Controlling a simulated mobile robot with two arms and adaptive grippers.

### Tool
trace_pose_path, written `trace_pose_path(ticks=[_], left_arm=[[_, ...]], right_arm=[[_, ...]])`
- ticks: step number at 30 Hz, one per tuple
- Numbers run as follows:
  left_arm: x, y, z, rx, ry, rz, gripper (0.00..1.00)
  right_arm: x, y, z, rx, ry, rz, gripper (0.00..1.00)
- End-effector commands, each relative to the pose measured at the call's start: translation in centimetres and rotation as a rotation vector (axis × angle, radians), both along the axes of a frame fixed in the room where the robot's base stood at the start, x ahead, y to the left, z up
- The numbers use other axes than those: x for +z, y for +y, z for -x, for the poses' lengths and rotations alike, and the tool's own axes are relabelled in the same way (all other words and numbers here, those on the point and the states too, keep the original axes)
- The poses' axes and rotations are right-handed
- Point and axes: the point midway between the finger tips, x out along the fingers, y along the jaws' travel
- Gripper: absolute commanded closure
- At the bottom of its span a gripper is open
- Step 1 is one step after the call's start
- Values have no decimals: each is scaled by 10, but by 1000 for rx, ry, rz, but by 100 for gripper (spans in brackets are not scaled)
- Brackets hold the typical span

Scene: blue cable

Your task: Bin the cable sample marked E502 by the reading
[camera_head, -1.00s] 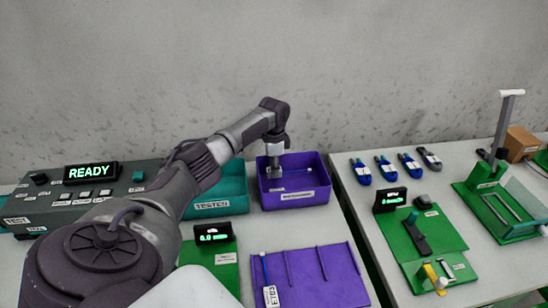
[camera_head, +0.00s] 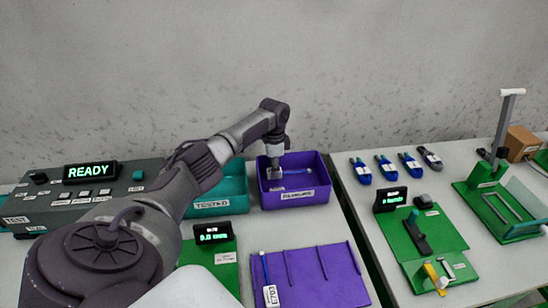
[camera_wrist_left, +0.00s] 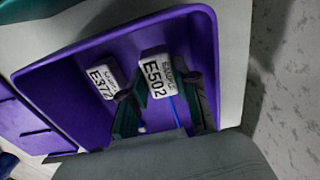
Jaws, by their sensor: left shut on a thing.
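My left gripper (camera_head: 275,170) reaches down inside the purple bin (camera_head: 295,197). In the wrist view its dark green fingers (camera_wrist_left: 165,108) are shut on the cable sample with the white tag E502 (camera_wrist_left: 156,76). A short piece of its blue cable (camera_wrist_left: 174,110) shows below the tag. A second tag, E372 (camera_wrist_left: 101,76), lies in the same bin beside the left finger, partly covered by it. I cannot tell whether the E502 sample touches the bin floor. My right gripper is not in view.
A teal bin marked TESTED (camera_head: 213,205) stands left of the purple one. A purple mat (camera_head: 320,275) in front holds a tagged cable (camera_head: 268,280). A tester console (camera_head: 80,195) reads READY. Several blue tools (camera_head: 385,168) and green fixtures (camera_head: 415,225) stand on the right table.

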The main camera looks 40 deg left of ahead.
Motion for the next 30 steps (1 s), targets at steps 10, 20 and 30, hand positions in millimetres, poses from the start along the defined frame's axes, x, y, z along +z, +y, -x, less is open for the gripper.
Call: trace_pose_path(ticks=[10, 20, 30], left_arm=[[-6, 0, 0, 0, -1, 1, 100], [-11, 0, 0, 0, -1, 1, 100], [-16, -1, 0, 0, -1, 1, 100]], right_arm=[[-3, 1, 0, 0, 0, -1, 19], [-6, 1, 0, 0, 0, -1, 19], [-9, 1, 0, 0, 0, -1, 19]])
